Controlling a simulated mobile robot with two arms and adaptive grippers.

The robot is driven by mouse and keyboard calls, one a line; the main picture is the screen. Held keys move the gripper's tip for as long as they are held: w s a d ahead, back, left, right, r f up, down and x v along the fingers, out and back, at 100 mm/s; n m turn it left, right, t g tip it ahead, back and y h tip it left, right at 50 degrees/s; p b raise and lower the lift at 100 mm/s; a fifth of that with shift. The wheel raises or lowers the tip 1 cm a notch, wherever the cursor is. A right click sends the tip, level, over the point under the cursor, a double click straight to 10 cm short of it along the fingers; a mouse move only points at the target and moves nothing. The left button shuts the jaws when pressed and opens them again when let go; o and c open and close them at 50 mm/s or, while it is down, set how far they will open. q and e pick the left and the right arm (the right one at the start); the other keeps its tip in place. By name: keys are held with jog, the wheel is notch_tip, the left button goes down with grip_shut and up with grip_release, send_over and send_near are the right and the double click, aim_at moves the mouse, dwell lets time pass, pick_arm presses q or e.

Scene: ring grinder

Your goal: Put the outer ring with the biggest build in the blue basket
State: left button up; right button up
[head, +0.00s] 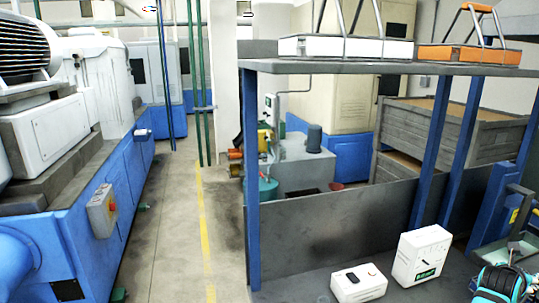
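No outer ring can be made out in the head view. No blue basket can be made out either. Neither of my grippers is in view. A white carrier (345,48) with metal handles and an orange carrier (470,55) with a handle frame stand on top of a grey shelf (370,67) at the upper right. Whether anything lies in them cannot be told.
Blue and white machines (105,150) line the left side. A floor aisle with a yellow line (206,235) runs clear between them and the shelf's blue post (252,190). White boxes (421,255) stand on the lower surface. A teal and black item (497,286) lies at the lower right.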

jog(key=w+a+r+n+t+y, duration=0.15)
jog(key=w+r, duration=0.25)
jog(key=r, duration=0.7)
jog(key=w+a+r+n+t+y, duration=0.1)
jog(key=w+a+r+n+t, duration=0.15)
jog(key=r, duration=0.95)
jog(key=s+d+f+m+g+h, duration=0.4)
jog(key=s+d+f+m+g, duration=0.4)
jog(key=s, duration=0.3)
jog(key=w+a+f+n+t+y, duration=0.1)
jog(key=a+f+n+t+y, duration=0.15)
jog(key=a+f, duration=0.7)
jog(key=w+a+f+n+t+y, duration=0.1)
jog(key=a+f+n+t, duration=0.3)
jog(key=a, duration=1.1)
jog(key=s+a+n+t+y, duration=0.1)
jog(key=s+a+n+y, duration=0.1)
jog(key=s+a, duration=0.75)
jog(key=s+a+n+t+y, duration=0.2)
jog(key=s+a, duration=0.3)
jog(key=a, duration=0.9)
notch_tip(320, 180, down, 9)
jog(key=b, duration=0.9)
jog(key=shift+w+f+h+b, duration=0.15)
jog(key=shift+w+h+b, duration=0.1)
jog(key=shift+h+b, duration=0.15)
